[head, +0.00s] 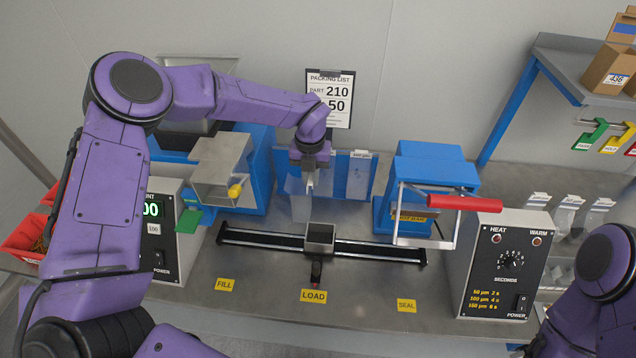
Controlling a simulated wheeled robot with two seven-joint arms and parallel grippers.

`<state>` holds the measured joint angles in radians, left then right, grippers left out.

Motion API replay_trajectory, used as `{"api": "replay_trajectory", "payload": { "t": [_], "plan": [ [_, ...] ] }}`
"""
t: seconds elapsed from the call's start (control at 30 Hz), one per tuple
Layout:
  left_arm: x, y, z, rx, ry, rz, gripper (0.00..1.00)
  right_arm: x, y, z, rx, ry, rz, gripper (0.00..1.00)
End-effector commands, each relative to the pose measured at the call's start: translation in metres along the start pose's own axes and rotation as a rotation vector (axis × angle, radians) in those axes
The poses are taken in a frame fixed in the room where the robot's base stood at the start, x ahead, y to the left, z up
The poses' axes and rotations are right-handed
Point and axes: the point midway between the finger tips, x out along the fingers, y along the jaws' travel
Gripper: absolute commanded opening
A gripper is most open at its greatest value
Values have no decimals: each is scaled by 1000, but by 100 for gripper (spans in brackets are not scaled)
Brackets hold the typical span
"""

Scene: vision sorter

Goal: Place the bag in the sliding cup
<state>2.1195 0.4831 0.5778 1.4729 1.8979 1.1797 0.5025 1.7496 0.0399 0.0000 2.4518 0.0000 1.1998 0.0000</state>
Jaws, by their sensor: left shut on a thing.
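My left gripper (310,180) points down at the middle of the bench, in front of the blue bag rack (338,185). It is shut on a pale, see-through bag (302,208), which hangs upright below the fingers. The sliding cup (320,239) is a small square metal cup on a dark rail (270,240), near the LOAD label. The bag hangs just behind and slightly left of the cup in the picture; the exact gap is hard to tell. My right arm shows at the lower right, but its gripper is out of view.
A blue filling machine with a metal chute (215,180) and a counter box (165,225) stand left. A blue sealer with a red handle (464,203) and a heat control box (503,265) stand right. Another bag (359,180) hangs on the rack. The bench front is clear.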

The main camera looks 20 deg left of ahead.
Motion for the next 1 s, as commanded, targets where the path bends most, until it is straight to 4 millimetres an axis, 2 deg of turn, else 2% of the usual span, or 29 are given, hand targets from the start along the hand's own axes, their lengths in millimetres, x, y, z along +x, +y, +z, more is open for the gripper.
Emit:
{"api": "replay_trajectory", "payload": {
  "t": [0.2, 0.63, 0.67, 0.7, 0.73, 1.0],
  "plan": [
    [39, -2, 4, 0, 9, 4, 0, -14, 1, -7, 1, 2, -1, 43],
    [51, -2, 5, 0, 8, 3, 0, -6, 0, -3, 1, 2, -1, 43],
    [50, -2, 5, 0, 7, 3, 21, -8, 0, -4, 1, 2, -1, 43],
    [49, -2, 5, 0, 7, 3, 34, -8, 0, -4, 1, 2, -1, 43],
    [49, -2, 5, 0, 7, 3, 40, -8, 0, -4, 1, 2, -1, 43],
    [47, -2, 5, 0, 7, 3, 40, -9, 0, -5, 1, 2, -1, 43]
  ]
}}
